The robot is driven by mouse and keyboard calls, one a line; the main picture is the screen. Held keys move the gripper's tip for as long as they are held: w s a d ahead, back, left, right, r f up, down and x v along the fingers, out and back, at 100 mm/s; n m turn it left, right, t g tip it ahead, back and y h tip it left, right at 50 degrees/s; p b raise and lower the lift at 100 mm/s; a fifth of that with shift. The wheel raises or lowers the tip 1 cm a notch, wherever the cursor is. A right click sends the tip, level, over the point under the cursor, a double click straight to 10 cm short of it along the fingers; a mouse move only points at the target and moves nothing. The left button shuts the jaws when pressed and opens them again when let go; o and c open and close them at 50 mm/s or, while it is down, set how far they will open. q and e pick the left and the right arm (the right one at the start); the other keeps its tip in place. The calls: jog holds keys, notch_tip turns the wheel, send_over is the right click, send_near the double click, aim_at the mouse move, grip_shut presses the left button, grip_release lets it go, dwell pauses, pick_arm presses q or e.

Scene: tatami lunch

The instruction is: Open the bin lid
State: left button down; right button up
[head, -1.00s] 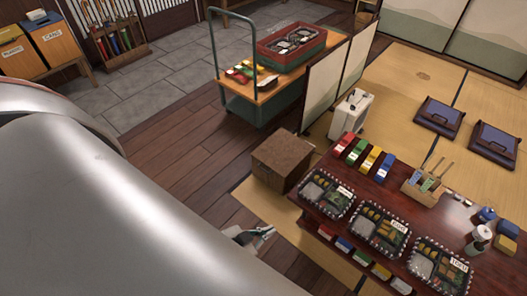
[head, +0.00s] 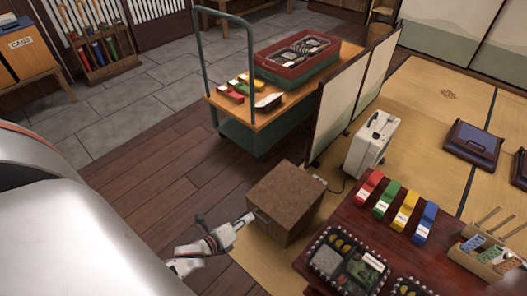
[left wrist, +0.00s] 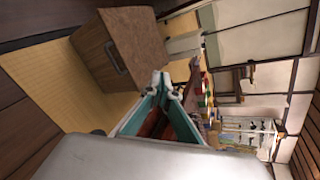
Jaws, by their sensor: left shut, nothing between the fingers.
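The brown, box-shaped bin (head: 284,202) stands on the floor beside the low table, its flat lid down. It has a small handle on the side facing my arm. My left gripper (head: 248,217) is shut and empty, its tips close to that side near the handle; in the head view I cannot tell whether they touch. In the left wrist view the bin (left wrist: 142,42) is tilted by the camera's roll, and its dark handle (left wrist: 116,57) shows. There the gripper tips (left wrist: 166,84) are together, to the right of and below the handle. My right gripper is not in view.
The dark red table (head: 338,222) with lunch boxes and coloured packs is right of the bin. A folding screen (head: 338,105) and white case (head: 372,145) stand behind it. A trolley (head: 212,88) is farther back. Wooden floor left of the bin is clear.

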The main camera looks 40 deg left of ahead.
pick_arm(q)
jog(key=a+f+m+b, duration=0.2)
jog(key=f+m+b, duration=0.15)
jog(key=f, duration=0.25)
jog(key=s+a+f+m+g+b, duration=0.1)
jog(key=a+f+m+b, duration=0.1)
jog(key=f+m, duration=0.35)
jog(key=a+f+m+b, duration=0.2)
jog(key=f, duration=0.6)
jog(key=d+b+x, duration=0.1)
jog(key=b+x, duration=0.2)
jog(key=x, duration=0.7)
jog(key=shift+m+h, duration=0.3)
jog(key=r, duration=0.1)
jog(key=r+p, duration=0.1)
jog(key=r, duration=0.1)
jog(key=r+p, duration=0.1)
jog(key=shift+w+a+r, duration=0.1)
jog(key=shift+w+r, duration=0.15)
jog(key=shift+w, duration=0.1)
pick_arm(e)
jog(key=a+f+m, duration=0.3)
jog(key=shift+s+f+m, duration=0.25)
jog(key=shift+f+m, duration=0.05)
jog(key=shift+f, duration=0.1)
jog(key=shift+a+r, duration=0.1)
